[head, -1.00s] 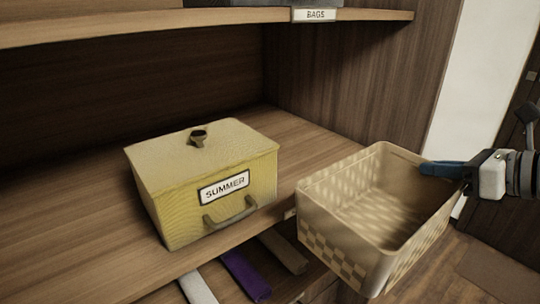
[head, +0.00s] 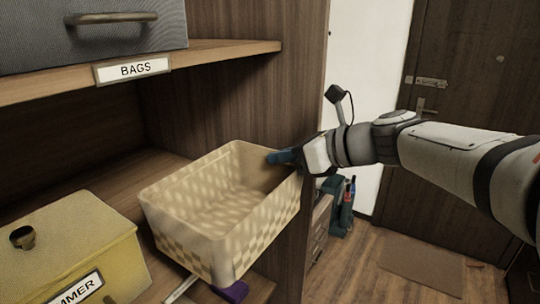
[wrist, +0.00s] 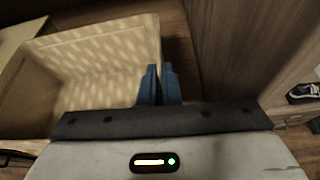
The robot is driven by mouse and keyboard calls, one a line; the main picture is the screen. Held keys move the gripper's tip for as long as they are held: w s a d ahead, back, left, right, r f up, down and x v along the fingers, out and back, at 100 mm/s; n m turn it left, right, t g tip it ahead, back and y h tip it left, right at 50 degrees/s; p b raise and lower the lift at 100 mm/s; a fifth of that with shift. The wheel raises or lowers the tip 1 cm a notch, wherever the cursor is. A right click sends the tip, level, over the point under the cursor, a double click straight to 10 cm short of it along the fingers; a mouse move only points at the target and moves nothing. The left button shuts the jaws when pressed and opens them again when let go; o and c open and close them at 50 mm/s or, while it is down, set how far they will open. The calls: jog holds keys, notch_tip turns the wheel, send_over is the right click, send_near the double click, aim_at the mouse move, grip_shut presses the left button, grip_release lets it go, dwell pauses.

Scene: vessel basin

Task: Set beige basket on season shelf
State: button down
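The beige basket (head: 190,236) is empty and woven-looking, with its open top up and slightly tilted. My gripper (head: 281,157) is shut on its right rim; in the wrist view the blue fingers (wrist: 160,85) pinch the wall of the basket (wrist: 85,65). The basket is at the front edge of the wooden shelf (head: 120,178), right of the yellow box (head: 75,240) labelled SUMMER. I cannot tell whether its underside touches the shelf.
A grey box (head: 100,35) stands on the upper shelf (head: 215,58), which bears a BAGS label (head: 132,69). The upright side panel (head: 225,110) rises behind the basket. Purple and pale items show below the basket.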

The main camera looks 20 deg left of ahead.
aim_at(238, 157)
jog(key=a, duration=0.3)
jog(key=w+a+p, duration=0.1)
jog(key=a, duration=0.1)
jog(key=w+a, duration=0.1)
jog(key=a, duration=0.2)
jog(key=shift+w+a+p, duration=0.15)
jog(key=shift+a+p, duration=0.15)
jog(key=shift+p, duration=0.1)
jog(key=shift+a+r, duration=0.1)
jog(key=shift+a, duration=0.4)
notch_tip(238, 157, down, 3)
jog(key=shift+w+f, duration=0.1)
jog(key=shift+d+f, duration=0.1)
jog(key=shift+f, duration=0.3)
jog(key=c, duration=1.6)
grip_release()
